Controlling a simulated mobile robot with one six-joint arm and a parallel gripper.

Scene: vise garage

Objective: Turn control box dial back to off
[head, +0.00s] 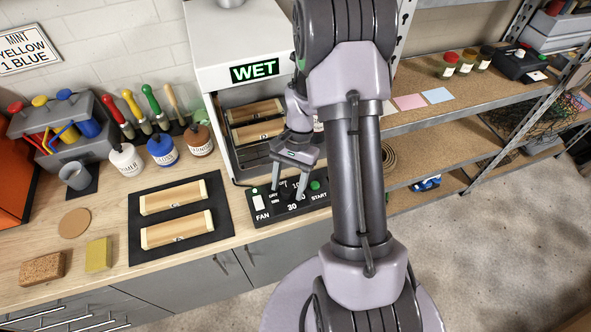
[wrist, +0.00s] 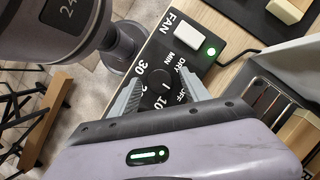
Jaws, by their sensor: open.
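The black control box (head: 262,214) sits at the bench's front edge below the cabinet, with FAN, DRY MIN and START labels. Its round black dial (wrist: 157,88) shows in the wrist view between my fingers, with 30, 10 and a partly covered OFF printed around it. My gripper (wrist: 160,76) is open, one finger on each side of the dial. Whether the fingers touch it, I cannot tell. In the head view my gripper (head: 289,190) is over the box and hides much of the dial.
The white cabinet (head: 220,50) with a lit green WET sign (head: 255,71) stands behind the box; wooden blocks (head: 258,130) lie inside. A black mat (head: 222,240) with two wooden blocks lies left. The box's white fan switch (wrist: 184,39) is close to my fingers.

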